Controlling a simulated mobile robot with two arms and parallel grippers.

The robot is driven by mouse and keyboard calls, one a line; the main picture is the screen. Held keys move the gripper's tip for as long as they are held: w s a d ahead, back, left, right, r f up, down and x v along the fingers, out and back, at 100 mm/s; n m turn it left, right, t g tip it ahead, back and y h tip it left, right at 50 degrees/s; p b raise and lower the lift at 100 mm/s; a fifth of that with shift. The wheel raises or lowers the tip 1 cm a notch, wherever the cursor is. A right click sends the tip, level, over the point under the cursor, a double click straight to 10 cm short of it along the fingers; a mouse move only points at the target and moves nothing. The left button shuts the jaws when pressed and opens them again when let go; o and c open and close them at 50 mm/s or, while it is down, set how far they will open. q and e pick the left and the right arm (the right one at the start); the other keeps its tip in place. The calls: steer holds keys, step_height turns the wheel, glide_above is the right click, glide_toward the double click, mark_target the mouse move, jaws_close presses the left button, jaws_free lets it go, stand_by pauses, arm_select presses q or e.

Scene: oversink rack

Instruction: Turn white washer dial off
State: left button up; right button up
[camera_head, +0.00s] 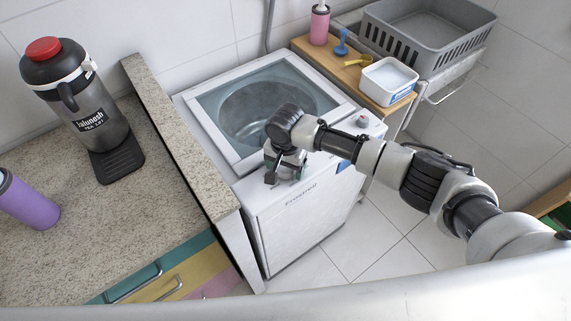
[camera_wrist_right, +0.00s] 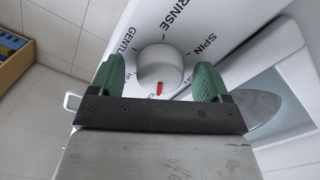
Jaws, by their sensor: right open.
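The white washer (camera_head: 302,218) stands between the stone counter and a small wooden shelf. In the right wrist view its round white dial (camera_wrist_right: 160,66) sits on the white panel, with a red mark on the side toward my gripper. Printed words around it include RINSE, SPIN and GENTLE; the lettering near the red mark is partly covered. My right gripper (camera_wrist_right: 160,78) is open, with one green fingertip on each side of the dial; contact cannot be told. In the head view the right gripper (camera_head: 286,174) is over the washer's front top edge and hides the dial. My left gripper is not in view.
The stone counter (camera_head: 95,235) at left holds a dark jug (camera_head: 75,100) and a purple tumbler (camera_head: 28,203). The wooden shelf (camera_head: 338,70) behind holds a white tub (camera_head: 388,80) and a pink bottle (camera_head: 319,25). A grey basket (camera_head: 425,40) is at the back right.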

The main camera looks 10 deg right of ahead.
steer(key=c, duration=0.9)
steer(key=shift+r+n+p, duration=0.15)
steer(key=shift+n+p, duration=0.8)
steer(key=shift+n, duration=0.15)
steer(key=n+p, duration=0.1)
steer(key=n, duration=0.1)
steer(key=shift+n, duration=0.3)
steer(key=n+p, duration=0.1)
steer(key=n, duration=0.2)
steer(key=shift+n+p, duration=0.3)
steer(key=shift+p, duration=0.1)
steer(key=shift+n+p, duration=0.4)
steer(key=shift+n, duration=1.3)
